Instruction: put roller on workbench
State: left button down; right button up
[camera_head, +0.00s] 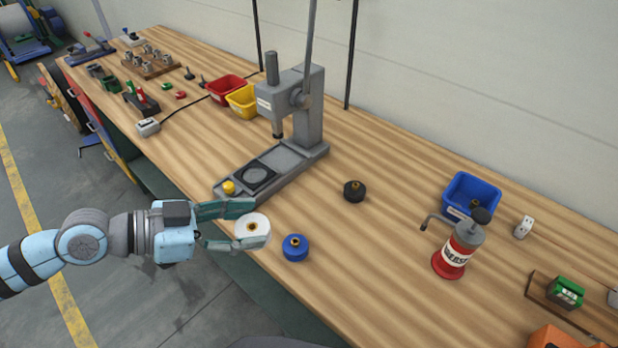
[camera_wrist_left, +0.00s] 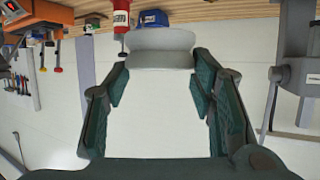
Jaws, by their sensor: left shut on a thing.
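A white roller (camera_head: 252,230) with a brass-coloured centre is between the fingers of my left gripper (camera_head: 240,224), at the front edge of the wooden workbench (camera_head: 400,255). The left gripper is shut on it. In the left wrist view the pale roller (camera_wrist_left: 160,42) lies across the ends of the dark green fingers (camera_wrist_left: 160,80). I cannot tell whether the roller touches the bench top. A blue roller (camera_head: 295,248) stands on the bench just right of the held one, and a black roller (camera_head: 354,191) stands farther back. My right gripper is not in view.
A grey press (camera_head: 298,110) stands behind the gripper, with a small yellow roller (camera_head: 229,187) on its base. A red-and-grey dispenser (camera_head: 460,250) and blue bin (camera_head: 471,194) stand to the right. Bench space between the blue roller and the dispenser is clear.

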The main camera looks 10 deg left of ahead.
aim_at(367, 288)
jog(key=u, duration=0.9)
jog(key=k, duration=2)
jog(key=z, duration=1.3)
jog(key=i, duration=1)
jog(key=z, duration=0.05)
